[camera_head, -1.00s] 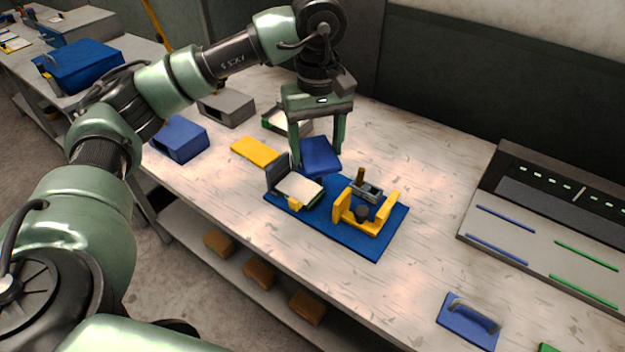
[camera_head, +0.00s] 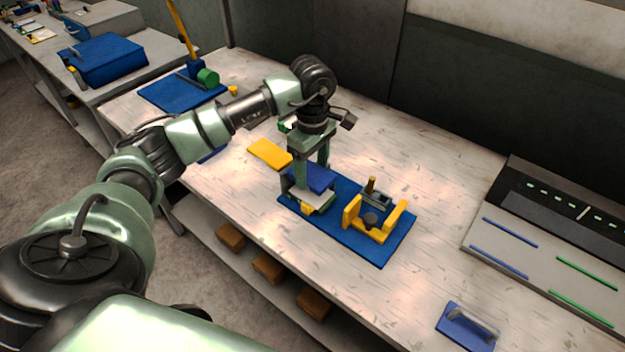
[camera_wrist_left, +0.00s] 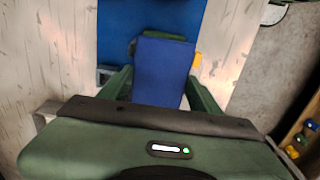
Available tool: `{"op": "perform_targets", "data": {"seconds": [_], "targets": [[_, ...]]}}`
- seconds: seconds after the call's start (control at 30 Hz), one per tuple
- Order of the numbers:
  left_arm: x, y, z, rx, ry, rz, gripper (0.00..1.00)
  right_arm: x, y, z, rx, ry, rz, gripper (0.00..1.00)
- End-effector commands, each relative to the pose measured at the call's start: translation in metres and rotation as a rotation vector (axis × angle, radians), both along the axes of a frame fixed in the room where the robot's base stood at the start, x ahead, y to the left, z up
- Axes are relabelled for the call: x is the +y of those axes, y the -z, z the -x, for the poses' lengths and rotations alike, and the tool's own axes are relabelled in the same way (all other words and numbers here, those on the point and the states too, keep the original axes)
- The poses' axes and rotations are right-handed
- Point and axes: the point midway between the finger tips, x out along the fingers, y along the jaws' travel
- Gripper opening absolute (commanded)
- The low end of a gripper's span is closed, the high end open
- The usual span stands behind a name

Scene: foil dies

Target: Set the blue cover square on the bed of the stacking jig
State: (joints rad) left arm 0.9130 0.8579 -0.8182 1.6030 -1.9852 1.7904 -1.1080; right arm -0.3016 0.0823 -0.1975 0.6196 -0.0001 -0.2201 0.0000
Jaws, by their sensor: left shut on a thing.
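The blue cover (camera_head: 316,179) is a flat blue plate held between the fingers of my left gripper (camera_head: 307,170). It appears over the bed (camera_head: 322,206) of the stacking jig, beside its grey upright fence (camera_head: 291,188). A pale edge of the bed shows below the cover; whether they touch, I cannot tell. In the left wrist view, the cover (camera_wrist_left: 162,75) fills the space between the two green fingers (camera_wrist_left: 162,90) and looks slightly turned against the blue base plate (camera_wrist_left: 115,30). It hides most of the bed. My right gripper is not in view.
The jig stands on a blue base plate (camera_head: 385,252), with a yellow clamp fixture (camera_head: 352,212) to its right. A yellow plate (camera_head: 270,154) lies behind left. A blue block with a handle (camera_head: 466,328) lies front right. The table between is clear.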

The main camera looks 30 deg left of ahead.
Motion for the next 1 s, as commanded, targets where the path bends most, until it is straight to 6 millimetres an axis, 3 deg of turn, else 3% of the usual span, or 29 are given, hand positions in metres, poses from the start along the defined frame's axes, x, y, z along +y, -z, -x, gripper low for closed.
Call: {"op": "perform_targets", "data": {"seconds": [0.43,0.83,0.87,0.93,1.0], "targets": [[-0.001,0.05,0.0,0.002,0.0,0.001,0.22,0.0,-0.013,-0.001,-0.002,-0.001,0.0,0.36],[-0.001,0.057,0.0,-0.001,0.001,0.0,0.22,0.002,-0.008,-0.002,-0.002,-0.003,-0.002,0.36],[-0.001,0.057,0.0,-0.001,0.001,0.0,0.66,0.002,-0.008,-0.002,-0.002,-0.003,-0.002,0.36],[-0.001,0.055,0.0,-0.001,0.001,0.0,0.85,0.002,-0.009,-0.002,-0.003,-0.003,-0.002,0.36],[-0.001,0.055,0.0,-0.001,0.001,0.0,0.85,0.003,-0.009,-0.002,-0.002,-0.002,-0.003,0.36]]}}
